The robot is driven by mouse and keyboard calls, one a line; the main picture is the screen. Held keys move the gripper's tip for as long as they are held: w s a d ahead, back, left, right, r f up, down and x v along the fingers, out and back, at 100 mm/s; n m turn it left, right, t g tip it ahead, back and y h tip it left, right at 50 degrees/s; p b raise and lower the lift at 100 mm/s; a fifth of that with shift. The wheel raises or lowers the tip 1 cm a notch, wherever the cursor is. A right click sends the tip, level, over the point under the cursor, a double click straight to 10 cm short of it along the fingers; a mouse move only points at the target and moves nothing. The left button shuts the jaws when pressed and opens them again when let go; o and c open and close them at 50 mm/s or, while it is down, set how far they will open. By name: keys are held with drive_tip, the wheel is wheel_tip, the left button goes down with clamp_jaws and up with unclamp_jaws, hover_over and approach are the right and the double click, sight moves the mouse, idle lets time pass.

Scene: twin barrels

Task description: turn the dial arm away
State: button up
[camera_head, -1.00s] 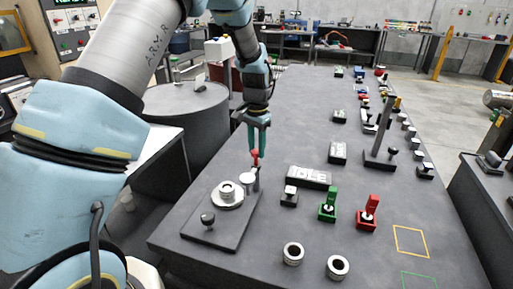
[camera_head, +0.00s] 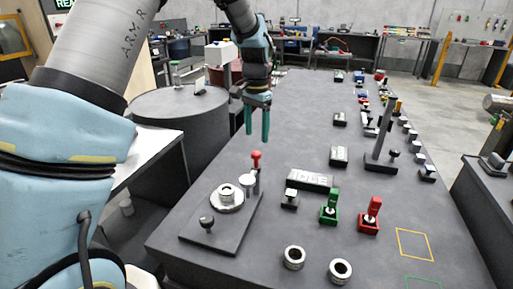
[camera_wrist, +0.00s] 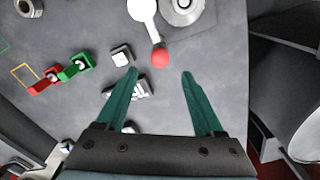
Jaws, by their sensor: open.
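The dial (camera_head: 226,197) is a pale round disc on a dark plate (camera_head: 222,235) at the near left of the table. Beside it stands a pale cylinder with a red knob (camera_head: 256,159), which appears to be the dial arm. In the wrist view the red knob (camera_wrist: 160,57) ends a short white arm (camera_wrist: 143,10), with part of the dial (camera_wrist: 183,8) beside it. My gripper (camera_head: 257,138) is open and empty, its green fingers pointing down above the red knob. In the wrist view the knob lies just beyond my gripper (camera_wrist: 160,72), between the fingertip lines.
A black knob (camera_head: 206,222) stands on the plate's near corner. An IDLE block (camera_head: 311,180), a green switch (camera_head: 329,208) and a red switch (camera_head: 370,215) stand to the right. Two metal rings (camera_head: 294,257) sit near the front. A tall grey post (camera_head: 382,135) rises farther right.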

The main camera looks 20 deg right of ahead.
drive_tip(key=shift+r+b, duration=0.35)
drive_tip(key=shift+r, duration=1.75)
